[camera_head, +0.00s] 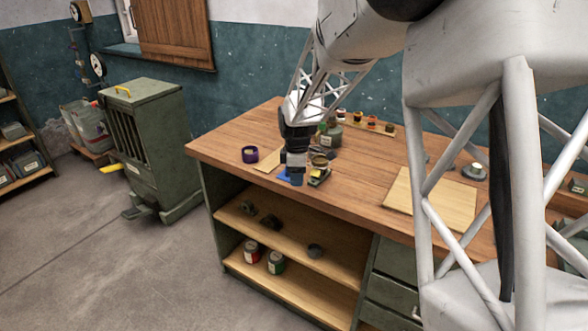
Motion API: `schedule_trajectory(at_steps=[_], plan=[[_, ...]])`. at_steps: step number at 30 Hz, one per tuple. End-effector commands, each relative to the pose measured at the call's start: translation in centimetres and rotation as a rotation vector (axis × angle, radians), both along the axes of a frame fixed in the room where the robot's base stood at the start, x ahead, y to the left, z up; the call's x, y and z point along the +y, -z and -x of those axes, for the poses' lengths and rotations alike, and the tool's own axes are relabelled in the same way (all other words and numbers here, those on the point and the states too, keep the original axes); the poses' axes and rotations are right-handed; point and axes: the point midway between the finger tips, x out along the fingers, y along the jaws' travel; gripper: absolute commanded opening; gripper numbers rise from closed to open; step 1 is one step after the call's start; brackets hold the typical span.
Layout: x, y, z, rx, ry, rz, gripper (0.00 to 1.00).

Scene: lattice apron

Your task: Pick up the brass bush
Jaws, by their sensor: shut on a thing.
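My gripper (296,179) points down at the workbench's front edge, left of the middle. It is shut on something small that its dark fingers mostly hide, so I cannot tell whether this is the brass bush. A brass-brown round thing (319,160) shows just right of the gripper, above a small dark stand with a yellowish part (319,177). I cannot make out its exact shape. A small blue patch (283,176) shows on the bench beside the fingers.
The wooden workbench (225,147) carries a purple ring-shaped thing (250,155) at left, a green-grey jar (331,136) behind the gripper, and a rack of small pots (371,123) at the back. A pale board (436,199) lies at right. Cans stand on the lower shelf.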

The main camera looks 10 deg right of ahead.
Motion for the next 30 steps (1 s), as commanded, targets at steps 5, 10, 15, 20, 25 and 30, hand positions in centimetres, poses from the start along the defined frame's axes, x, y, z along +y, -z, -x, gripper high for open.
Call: schedule_trajectory(at_steps=[5, 10, 15, 20, 25, 30], plan=[[0.0, -0.2, 1.6, -0.002, 0.000, 0.001, 0.10], [0.0, -0.2, 2.5, 0.000, 0.000, 0.000, 0.10], [0.0, -0.2, 2.7, 0.000, 0.000, 0.000, 0.10], [0.0, -0.2, 2.7, 0.000, 0.000, 0.000, 0.10], [0.0, -0.2, 2.7, 0.000, 0.000, 0.000, 0.10], [0.0, -0.2, 2.7, 0.000, 0.000, 0.000, 0.10]])
